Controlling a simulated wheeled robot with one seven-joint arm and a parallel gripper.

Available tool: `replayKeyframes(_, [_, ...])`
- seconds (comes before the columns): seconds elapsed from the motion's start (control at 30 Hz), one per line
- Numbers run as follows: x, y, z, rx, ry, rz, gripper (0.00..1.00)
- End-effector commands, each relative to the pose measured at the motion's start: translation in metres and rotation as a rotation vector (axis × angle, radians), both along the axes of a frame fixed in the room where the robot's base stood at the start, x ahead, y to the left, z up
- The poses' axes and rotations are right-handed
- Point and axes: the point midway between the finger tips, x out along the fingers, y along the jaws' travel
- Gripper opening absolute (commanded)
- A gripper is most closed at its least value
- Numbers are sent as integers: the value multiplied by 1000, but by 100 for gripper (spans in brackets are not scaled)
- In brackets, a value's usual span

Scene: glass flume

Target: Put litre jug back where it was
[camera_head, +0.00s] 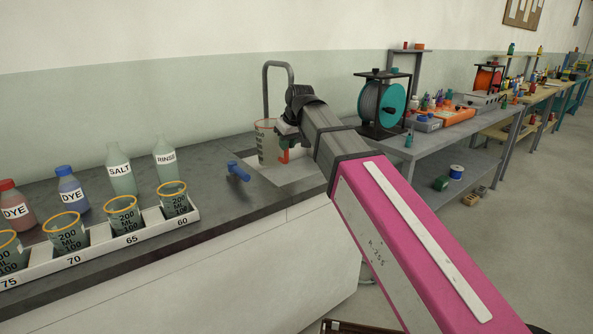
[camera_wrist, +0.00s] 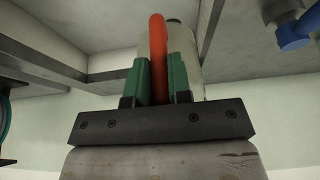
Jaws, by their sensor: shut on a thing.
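The litre jug (camera_head: 266,143) is a clear, greyish jug with dark markings and a red handle. In the head view it is at the sink area at the right end of the counter, below the curved tap. My gripper (camera_head: 287,138) is at the jug's right side, partly hidden by my arm. In the wrist view my gripper (camera_wrist: 159,82) has its green fingers shut on the red handle (camera_wrist: 157,50), with the pale jug body (camera_wrist: 183,48) behind. I cannot tell whether the jug's base touches anything.
A white rack (camera_head: 100,246) holds several beakers at the counter's front. Dye, salt and rinse bottles (camera_head: 121,172) stand behind. A bench with a reel (camera_head: 382,103) is at right.

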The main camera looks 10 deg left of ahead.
Motion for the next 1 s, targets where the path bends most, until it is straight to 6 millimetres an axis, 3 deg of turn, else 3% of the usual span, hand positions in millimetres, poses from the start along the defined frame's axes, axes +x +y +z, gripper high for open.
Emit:
replayKeyframes(0.3, [58, -30, -38, -1, 2, -5, 0])
replayKeyframes(0.5, [86, -45, -57, -1, 0, -4, 0])
replayKeyframes(0.77, [95, -51, -68, -1, 1, -2, 0])
replayKeyframes(1.0, [94, -51, -96, -1, 2, -3, 0])
